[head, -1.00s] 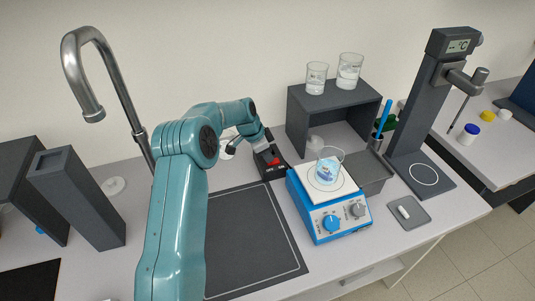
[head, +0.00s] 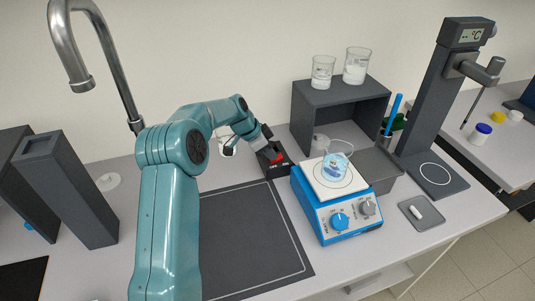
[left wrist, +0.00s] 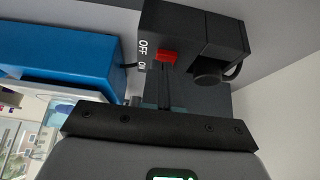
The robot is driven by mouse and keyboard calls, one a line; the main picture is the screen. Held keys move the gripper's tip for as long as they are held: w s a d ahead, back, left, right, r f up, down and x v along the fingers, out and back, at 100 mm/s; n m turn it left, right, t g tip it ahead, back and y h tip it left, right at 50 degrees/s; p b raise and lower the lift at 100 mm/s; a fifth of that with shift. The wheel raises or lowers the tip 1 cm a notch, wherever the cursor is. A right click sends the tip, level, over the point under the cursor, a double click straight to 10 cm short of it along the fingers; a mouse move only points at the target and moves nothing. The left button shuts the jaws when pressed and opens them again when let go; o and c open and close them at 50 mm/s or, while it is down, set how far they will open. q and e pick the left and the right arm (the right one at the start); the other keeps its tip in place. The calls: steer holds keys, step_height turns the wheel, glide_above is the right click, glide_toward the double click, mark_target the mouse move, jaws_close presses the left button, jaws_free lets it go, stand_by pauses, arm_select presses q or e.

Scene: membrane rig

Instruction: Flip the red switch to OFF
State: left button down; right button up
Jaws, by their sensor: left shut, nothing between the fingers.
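The red switch (head: 277,156) sits on a small black box (head: 277,172) beside the blue hotplate in the head view. In the left wrist view the red switch (left wrist: 167,57) is on the box face next to white OFF and ON labels. I cannot tell which way it is tipped. My left gripper (head: 268,145) is shut and empty, right at the switch in the head view. In the left wrist view its fingertips (left wrist: 164,95) point at the box just below the red switch; contact is unclear. My right gripper is not in view.
The blue hotplate (head: 335,212) with a beaker (head: 336,167) stands just right of the switch box. A grey shelf (head: 318,103) with two beakers on top is behind. A dark mat (head: 240,235) lies in front, clear. A metal tap (head: 118,70) rises at left.

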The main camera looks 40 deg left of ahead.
arm_select(q)
steer(key=shift+w+d+r, duration=0.1)
steer(key=shift+w+d, duration=0.1)
steer(key=shift+w, duration=0.15)
steer(key=shift+s, duration=0.1)
steer(key=shift+s+a+r, duration=0.15)
steer(key=shift+a+r, duration=0.05)
steer(key=shift+r, duration=0.25)
steer(key=b+v, duration=0.2)
steer(key=v, duration=1.3)
steer(key=shift+r, duration=0.2)
steer(key=shift+s, duration=0.1)
